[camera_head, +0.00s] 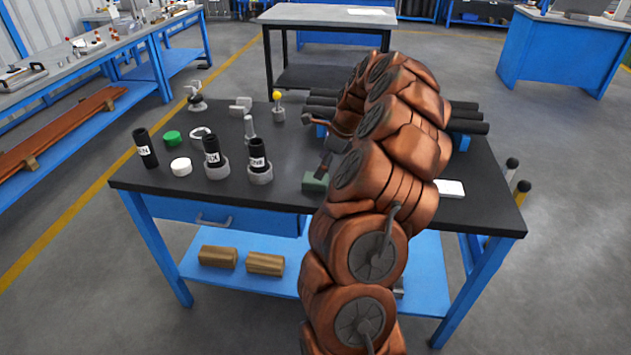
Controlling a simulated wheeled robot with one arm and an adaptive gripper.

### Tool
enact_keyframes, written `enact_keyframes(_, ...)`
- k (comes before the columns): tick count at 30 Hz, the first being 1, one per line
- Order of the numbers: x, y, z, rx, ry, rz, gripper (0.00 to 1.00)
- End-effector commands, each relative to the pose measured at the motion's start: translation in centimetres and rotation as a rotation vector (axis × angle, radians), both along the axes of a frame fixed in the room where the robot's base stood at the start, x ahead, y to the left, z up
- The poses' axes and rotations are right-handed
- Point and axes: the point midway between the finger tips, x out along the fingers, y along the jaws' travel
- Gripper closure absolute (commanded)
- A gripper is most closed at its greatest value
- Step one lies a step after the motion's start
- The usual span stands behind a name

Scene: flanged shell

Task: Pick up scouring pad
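A dark green block that looks like the scouring pad (314,182) lies on the black top of the blue workbench (230,186), near its front edge. My copper-coloured arm covers its right side. My gripper (322,172) shows as a small dark shape just above and behind the pad, pointing down toward it. Whether it touches the pad is unclear. Its fingers are too small and too much hidden by my arm to tell whether they are open or shut.
Left of the pad stand labelled black cylinders (258,153), two in grey rings, with white (181,167) and green (172,138) round pieces nearby. Dark bars (470,127) lie behind my arm. A white item (450,188) lies to the right.

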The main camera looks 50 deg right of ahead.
Motion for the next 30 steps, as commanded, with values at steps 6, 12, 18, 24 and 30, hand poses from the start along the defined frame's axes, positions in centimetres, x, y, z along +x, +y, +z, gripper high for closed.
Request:
enact_keyframes(6,0.3,0.5,-2.0,0.003,0.001,0.002,0.14)
enact_keyframes(12,1.0,0.9,-4.5,0.001,0.001,0.003,0.14)
enact_keyframes(18,1.1,0.9,-4.8,-0.001,0.0,0.002,0.14)
enact_keyframes(24,1.1,0.9,-4.8,-0.001,0.0,0.002,0.28)
enact_keyframes(30,1.1,1.0,-4.8,0.0,0.0,0.002,0.49)
